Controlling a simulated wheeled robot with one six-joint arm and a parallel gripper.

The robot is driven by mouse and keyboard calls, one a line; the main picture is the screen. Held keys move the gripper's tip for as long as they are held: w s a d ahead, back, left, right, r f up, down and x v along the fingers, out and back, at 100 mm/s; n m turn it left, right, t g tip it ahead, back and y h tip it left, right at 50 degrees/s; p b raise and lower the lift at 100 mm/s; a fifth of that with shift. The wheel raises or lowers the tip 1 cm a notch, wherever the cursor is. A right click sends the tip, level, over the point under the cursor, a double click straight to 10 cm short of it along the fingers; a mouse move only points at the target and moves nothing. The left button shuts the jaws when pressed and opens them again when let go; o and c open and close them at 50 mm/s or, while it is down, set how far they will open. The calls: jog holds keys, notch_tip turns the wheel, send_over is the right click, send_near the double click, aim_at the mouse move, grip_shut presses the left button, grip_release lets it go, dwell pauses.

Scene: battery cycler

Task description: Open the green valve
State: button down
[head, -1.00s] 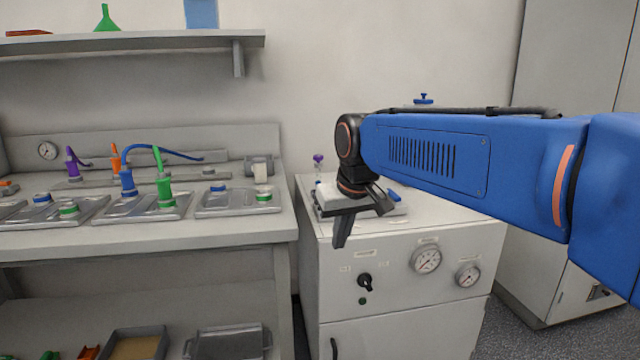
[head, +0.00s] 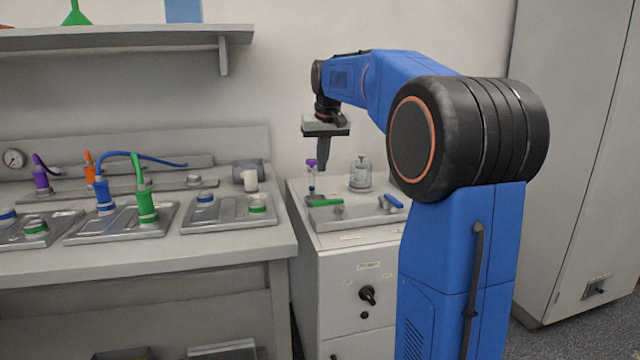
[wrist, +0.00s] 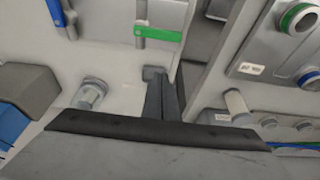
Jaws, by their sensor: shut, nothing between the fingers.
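The green valve (head: 325,202) is a flat green lever on a pale block on top of the white cabinet, at the block's left end. In the wrist view the green lever (wrist: 160,34) lies crosswise from a metal stem, above the fingers in the picture. A matching blue valve lever (head: 393,201) is at the block's right end; it also shows in the wrist view (wrist: 55,12). My gripper (head: 322,165) points down above the cabinet top, shut and empty, apart from the green lever. Its fingers (wrist: 161,95) are together in the wrist view.
A bench (head: 190,250) with trays and coloured connectors is on the left. A shelf (head: 120,38) hangs above it. My arm hides the cabinet's right side.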

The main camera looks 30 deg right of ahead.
aim_at(328, 202)
jog(key=x, duration=0.9)
jog(key=shift+f, duration=0.2)
jog(key=shift+s+f, duration=0.15)
jog(key=shift+f, duration=0.1)
jog(key=shift+s+a+r, duration=0.1)
jog(key=shift+s+a, duration=0.15)
jog(key=shift+s, duration=0.6)
jog(key=shift+s+a, duration=0.3)
jog(key=shift+s, duration=0.55)
jog(key=shift+s, duration=0.1)
